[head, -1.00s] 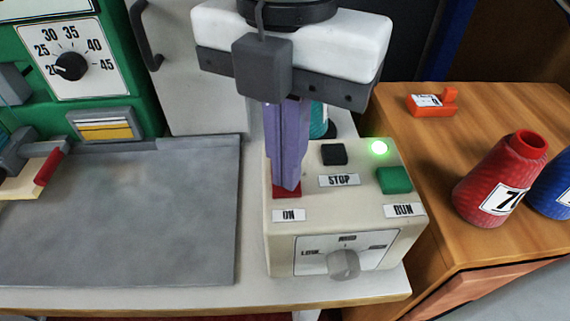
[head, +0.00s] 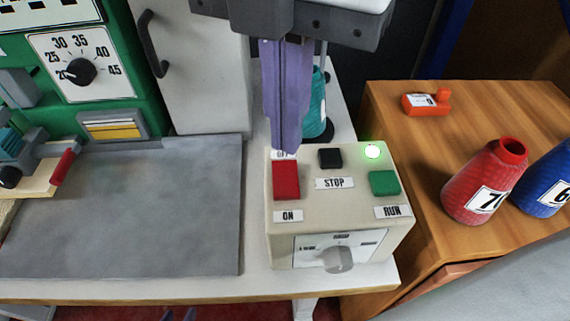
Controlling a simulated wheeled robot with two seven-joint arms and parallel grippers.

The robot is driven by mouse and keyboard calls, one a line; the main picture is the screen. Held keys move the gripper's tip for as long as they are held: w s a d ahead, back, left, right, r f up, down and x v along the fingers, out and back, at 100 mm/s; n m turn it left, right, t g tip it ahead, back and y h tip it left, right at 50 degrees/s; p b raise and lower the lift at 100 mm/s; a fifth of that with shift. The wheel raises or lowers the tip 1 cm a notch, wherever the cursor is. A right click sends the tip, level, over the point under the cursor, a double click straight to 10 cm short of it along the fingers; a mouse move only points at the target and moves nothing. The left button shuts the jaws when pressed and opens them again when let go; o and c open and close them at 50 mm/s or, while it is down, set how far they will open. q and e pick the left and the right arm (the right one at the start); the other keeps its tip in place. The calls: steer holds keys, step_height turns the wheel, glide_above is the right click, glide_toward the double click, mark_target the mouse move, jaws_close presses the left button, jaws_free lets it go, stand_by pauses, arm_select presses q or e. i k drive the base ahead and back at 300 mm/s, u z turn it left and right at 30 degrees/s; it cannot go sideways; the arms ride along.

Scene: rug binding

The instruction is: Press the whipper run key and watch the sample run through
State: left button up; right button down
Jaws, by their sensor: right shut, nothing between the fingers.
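The cream control box (head: 345,215) stands at the table's right front. It has a green key (head: 384,182) above the RUN label (head: 393,212), a black key (head: 330,158) above the STOP label (head: 334,183), and a red switch (head: 286,181) above the ON label (head: 288,216). A green lamp (head: 372,152) is lit. My right gripper (head: 286,148) is shut and empty, its purple fingers pointing down behind the red switch and partly covering a label there. No sample is clearly identifiable.
A grey plate (head: 120,215) covers the table left of the box. A teal cone (head: 317,105) stands behind my right fingers. On the wooden cabinet (head: 400,130) are a red cone (head: 480,180), a blue cone (head: 548,185) and an orange tool (head: 428,102). A green machine (head: 125,75) stands back left.

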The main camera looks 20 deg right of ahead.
mark_target(384, 183)
steer(key=k, duration=1)
